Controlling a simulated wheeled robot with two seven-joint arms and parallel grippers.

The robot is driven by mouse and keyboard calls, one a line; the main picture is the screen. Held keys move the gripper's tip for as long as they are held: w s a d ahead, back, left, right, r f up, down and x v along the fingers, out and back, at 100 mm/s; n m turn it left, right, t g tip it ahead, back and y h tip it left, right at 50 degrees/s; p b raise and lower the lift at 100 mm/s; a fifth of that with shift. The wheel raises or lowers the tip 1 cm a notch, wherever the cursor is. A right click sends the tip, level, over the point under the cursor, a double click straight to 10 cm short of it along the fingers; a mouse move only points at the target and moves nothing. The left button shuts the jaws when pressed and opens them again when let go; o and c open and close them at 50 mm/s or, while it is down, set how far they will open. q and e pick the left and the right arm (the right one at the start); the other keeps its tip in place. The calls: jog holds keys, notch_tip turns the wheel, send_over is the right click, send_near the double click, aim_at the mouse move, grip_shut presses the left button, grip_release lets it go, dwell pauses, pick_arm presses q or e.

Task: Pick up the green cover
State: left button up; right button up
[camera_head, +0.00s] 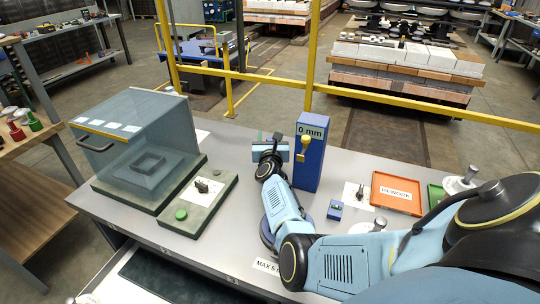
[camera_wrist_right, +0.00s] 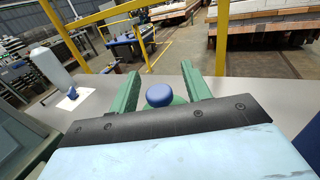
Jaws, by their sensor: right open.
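My right gripper (camera_head: 268,137) is open over the back of the grey table, left of the blue gauge. In the right wrist view its two green fingers (camera_wrist_right: 160,88) stand apart. Between them shows a round blue knob (camera_wrist_right: 160,94) with a green body (camera_wrist_right: 176,101) below it, possibly the green cover. I cannot tell whether the fingers touch it. In the head view this object is mostly hidden by the gripper. My left gripper is not in view.
The blue gauge (camera_head: 311,160), reading 0 mm, stands close right of the gripper. A clear case (camera_head: 130,140) and a grey-green base with a green button (camera_head: 181,214) are at left. An orange REWORK tray (camera_head: 397,205) is at right. A yellow rail (camera_head: 400,106) runs behind.

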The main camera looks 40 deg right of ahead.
jog(key=shift+c, duration=0.3)
grip_shut()
